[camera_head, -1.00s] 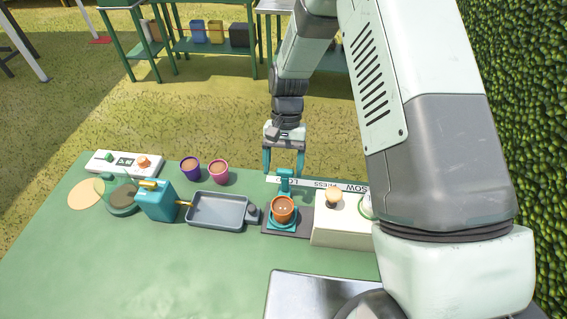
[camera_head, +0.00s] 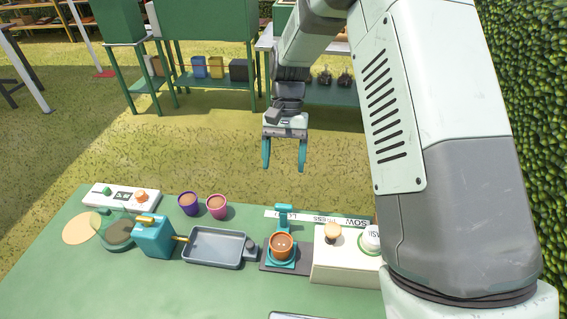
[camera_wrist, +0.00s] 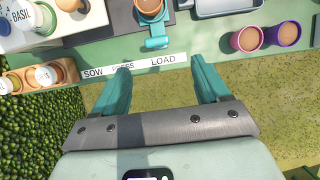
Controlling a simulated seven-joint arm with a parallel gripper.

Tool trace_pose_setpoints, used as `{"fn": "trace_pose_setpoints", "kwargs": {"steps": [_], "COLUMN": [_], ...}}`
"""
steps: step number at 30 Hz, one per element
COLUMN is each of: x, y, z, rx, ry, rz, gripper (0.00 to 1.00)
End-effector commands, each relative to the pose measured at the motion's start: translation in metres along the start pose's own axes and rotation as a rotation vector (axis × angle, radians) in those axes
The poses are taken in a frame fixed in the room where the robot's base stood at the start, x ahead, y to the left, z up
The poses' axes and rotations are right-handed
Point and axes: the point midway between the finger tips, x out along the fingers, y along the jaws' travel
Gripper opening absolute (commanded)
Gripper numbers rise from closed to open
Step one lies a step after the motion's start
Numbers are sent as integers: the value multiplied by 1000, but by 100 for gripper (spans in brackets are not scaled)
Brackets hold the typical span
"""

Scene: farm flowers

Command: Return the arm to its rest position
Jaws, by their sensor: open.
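My gripper (camera_head: 285,166) hangs in the air beyond the far edge of the green table, above the grass. Its two teal fingers are apart with nothing between them. In the wrist view my gripper (camera_wrist: 160,82) is also open and empty, pointing toward the strip with the words SOW, PRESS and LOAD (camera_wrist: 134,66). A terracotta pot (camera_head: 282,246) sits in the teal holder (camera_head: 284,216) on the table, apart from my gripper.
The green table (camera_head: 90,285) bears a grey tray (camera_head: 214,246), a teal watering can (camera_head: 154,237), a purple pot (camera_head: 188,204), a pink pot (camera_head: 217,206), a cream box (camera_head: 340,262) and a white control panel (camera_head: 121,196). Green shelves (camera_head: 210,85) stand behind. A hedge (camera_head: 532,120) is at right.

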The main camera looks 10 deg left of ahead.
Motion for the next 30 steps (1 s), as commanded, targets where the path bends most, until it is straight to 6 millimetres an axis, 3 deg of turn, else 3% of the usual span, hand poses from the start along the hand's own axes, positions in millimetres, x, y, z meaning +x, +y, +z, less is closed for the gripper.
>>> {"fn": "trace_pose_setpoints", "kwargs": {"steps": [9, 14, 21, 25, 30], "x": [-1, -28, -109, -140, -166], "y": [0, 11, 57, 83, 116], "z": [0, 12, 72, 113, 170], "rx": [0, -7, -24, -31, -34], "ry": [3, 57, 252, 364, 510], "rz": [0, -5, -14, -15, -13], "gripper": [74, 74, 74, 74, 74]}}
